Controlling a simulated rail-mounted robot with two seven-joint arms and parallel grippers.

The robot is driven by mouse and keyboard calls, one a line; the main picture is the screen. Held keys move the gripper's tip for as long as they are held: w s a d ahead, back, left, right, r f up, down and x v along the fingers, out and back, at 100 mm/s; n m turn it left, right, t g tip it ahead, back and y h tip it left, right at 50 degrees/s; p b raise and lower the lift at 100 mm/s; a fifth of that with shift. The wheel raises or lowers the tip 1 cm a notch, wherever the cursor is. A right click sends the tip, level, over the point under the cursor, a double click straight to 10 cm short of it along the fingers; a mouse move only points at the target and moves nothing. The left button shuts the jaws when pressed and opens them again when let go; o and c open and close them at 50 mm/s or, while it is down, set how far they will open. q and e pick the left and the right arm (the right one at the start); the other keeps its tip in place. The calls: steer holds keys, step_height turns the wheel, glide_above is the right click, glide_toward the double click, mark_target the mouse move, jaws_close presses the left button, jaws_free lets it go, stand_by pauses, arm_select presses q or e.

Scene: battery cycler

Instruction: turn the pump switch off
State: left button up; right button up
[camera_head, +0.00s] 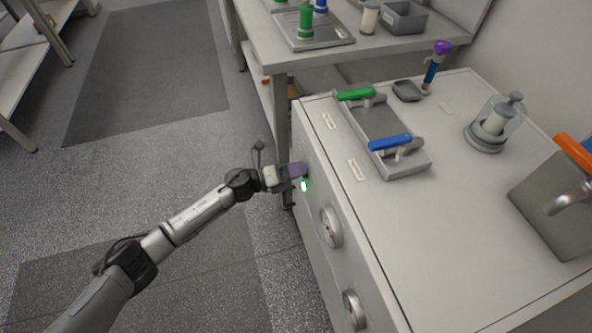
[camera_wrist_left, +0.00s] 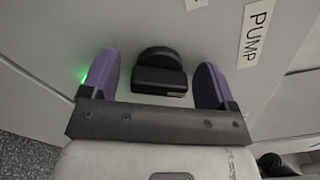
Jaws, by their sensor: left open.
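The pump switch (camera_wrist_left: 160,72) is a black knob with a raised grip bar, mounted on the cabinet's front panel. In the left wrist view it sits between the two purple fingers of my left gripper (camera_wrist_left: 157,80), with a gap on each side. A label reading PUMP (camera_wrist_left: 254,34) is to its right. A green light (camera_wrist_left: 84,78) glows beside the left finger. In the head view my left gripper (camera_head: 297,178) is open at the cabinet's front face, and the green light (camera_head: 304,186) shows next to it. The switch is hidden there. My right gripper is out of view.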

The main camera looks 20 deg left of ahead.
arm_select(q)
steer(key=shift+c, duration=0.2)
steer(key=c, duration=0.9)
steer(key=shift+r+n+p, duration=0.2)
steer(key=shift+n+p, duration=0.8)
steer(key=shift+p, duration=0.2)
steer(key=n+p, duration=0.2)
steer(key=shift+n, duration=0.4)
steer(key=n+p, duration=0.2)
steer(key=n, duration=0.1)
steer(key=n+p, duration=0.1)
steer(key=shift+f+n, duration=0.25)
steer(key=shift+n, duration=0.15)
steer(key=shift+f+n+p, duration=0.15)
steer(key=shift+n+p, duration=0.35)
steer(key=shift+n, duration=0.8)
